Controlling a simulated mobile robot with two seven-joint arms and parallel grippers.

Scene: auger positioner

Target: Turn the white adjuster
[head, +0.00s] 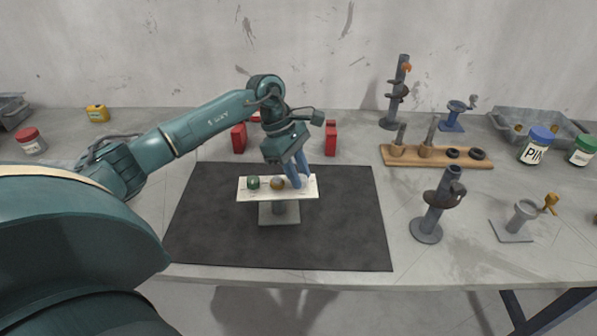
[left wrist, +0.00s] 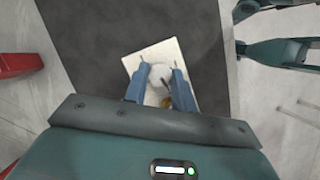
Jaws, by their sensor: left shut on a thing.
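A pale panel (head: 246,196) stands on a grey post and base (head: 279,215) on a dark mat. Along it sit a green adjuster (head: 253,183), an orange-brown adjuster (head: 278,184) and, at the right end, the white adjuster (head: 305,181), partly hidden by my fingers. My left gripper (head: 299,182) reaches down to the panel from above, with its blue fingers at the white adjuster. In the left wrist view, the white adjuster (left wrist: 160,77) lies between the two fingertips (left wrist: 160,74), which are shut on it.
Two red blocks (head: 239,137) (head: 331,138) stand behind the mat (head: 340,235). To the right are a grey stand (head: 432,215), a wooden rack (head: 395,156), a crank piece (head: 522,218) and jars (head: 537,146). The mat around the panel is clear.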

